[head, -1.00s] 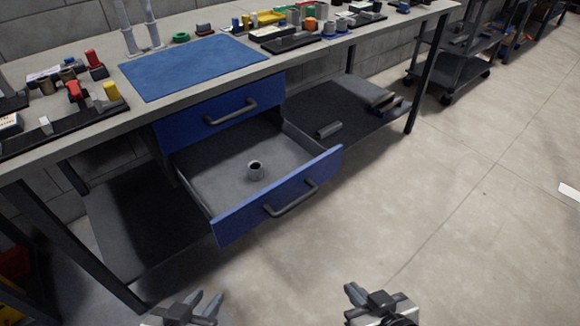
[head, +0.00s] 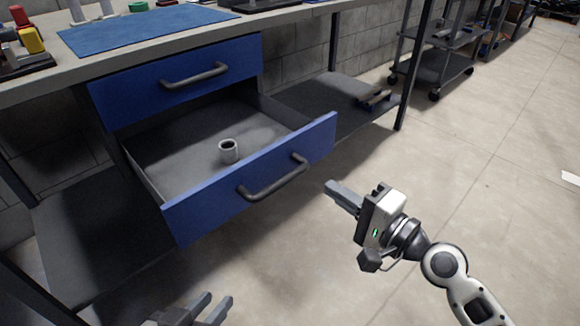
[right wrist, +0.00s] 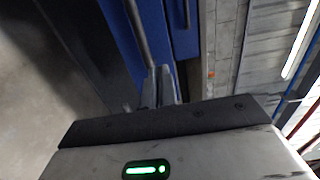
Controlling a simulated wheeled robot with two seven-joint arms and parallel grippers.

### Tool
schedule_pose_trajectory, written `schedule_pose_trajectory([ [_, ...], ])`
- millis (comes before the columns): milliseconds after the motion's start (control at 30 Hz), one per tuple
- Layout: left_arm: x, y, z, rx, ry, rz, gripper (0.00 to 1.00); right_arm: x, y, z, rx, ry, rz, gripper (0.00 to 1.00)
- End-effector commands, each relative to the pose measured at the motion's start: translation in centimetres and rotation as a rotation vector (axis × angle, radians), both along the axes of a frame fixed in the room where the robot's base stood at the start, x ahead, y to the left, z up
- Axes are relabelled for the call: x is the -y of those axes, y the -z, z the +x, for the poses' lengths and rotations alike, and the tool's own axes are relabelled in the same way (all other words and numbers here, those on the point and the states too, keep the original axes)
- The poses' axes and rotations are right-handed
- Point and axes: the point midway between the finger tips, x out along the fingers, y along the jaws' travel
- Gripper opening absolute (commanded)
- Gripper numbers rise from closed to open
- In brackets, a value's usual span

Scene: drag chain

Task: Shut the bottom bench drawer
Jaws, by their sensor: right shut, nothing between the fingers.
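The bottom bench drawer (head: 212,208) is pulled well out, with a blue front and grey inside. Its dark bar handle (head: 275,190) faces me. A small grey ring-shaped part (head: 229,151) stands in the drawer. My right gripper (head: 330,186) is shut and empty, to the right of the handle and apart from it in the head view. In the right wrist view, my finger tips (right wrist: 160,78) point toward a blue front (right wrist: 152,30) with a dark handle bar (right wrist: 136,28). My left gripper (head: 214,302) is open and empty at the bottom edge, below the drawer.
The upper blue drawer (head: 130,95) is shut under the worktop. A blue mat (head: 150,28) lies on the bench. The low shelf (head: 320,125) and a bench leg (head: 408,90) stand to the right. A dark cart (head: 440,65) is further back. Floor before the drawer is clear.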

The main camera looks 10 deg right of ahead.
Motion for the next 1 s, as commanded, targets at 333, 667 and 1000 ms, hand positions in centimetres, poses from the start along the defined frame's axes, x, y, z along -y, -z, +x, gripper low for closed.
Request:
schedule_pose_trajectory([
  [333, -0.2, 0.3, -0.1, -0.027, -0.002, 0.012, 0.28, -4.5, -0.2, 6.1, 0.002, -0.001, 0.001, 0.00],
  [667, -0.1, 0.3, 0.0, -0.012, -0.003, 0.005, 0.28, -7.0, 0.0, 9.5, 0.001, -0.002, -0.003, 0.00],
  [1000, -0.1, 0.0, 0.0, -0.001, -0.003, 0.001, 0.28, -7.3, 0.0, 9.8, 0.001, -0.002, -0.004, 0.00],
])
